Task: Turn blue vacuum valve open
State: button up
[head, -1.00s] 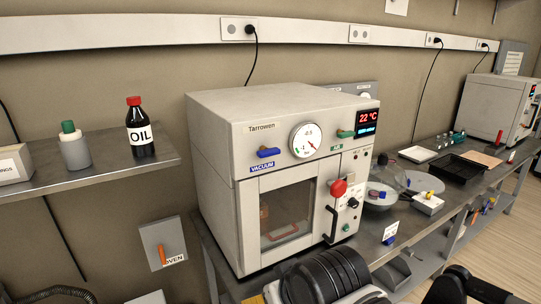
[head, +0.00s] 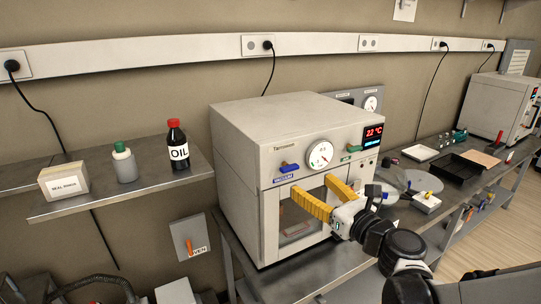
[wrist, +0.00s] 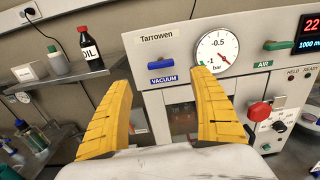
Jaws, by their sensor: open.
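The blue vacuum valve handle (head: 289,168) is on the front of the white Tarrowen oven (head: 259,125), above the VACUUM label. The handle lies roughly horizontal. In the wrist view the blue handle (wrist: 164,79) shows between my two yellow fingers, farther off. My gripper (head: 314,187) is open and empty in front of the oven door, below and to the right of the handle. I see no contact between the fingers and the handle.
A round gauge (head: 320,155) sits right of the blue handle, with the green AIR handle (head: 354,148) beyond it. A red knob (wrist: 260,111) is on the lower right panel. An oil bottle (head: 177,146) stands on the left shelf. The space before the upper panel is clear.

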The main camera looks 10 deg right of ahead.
aim_at(292, 169)
jog(key=b+x, duration=0.1)
jog(key=x, duration=1)
jog(key=shift+b, duration=0.35)
jog(key=shift+s+d, duration=0.1)
jog(key=c, duration=1.2)
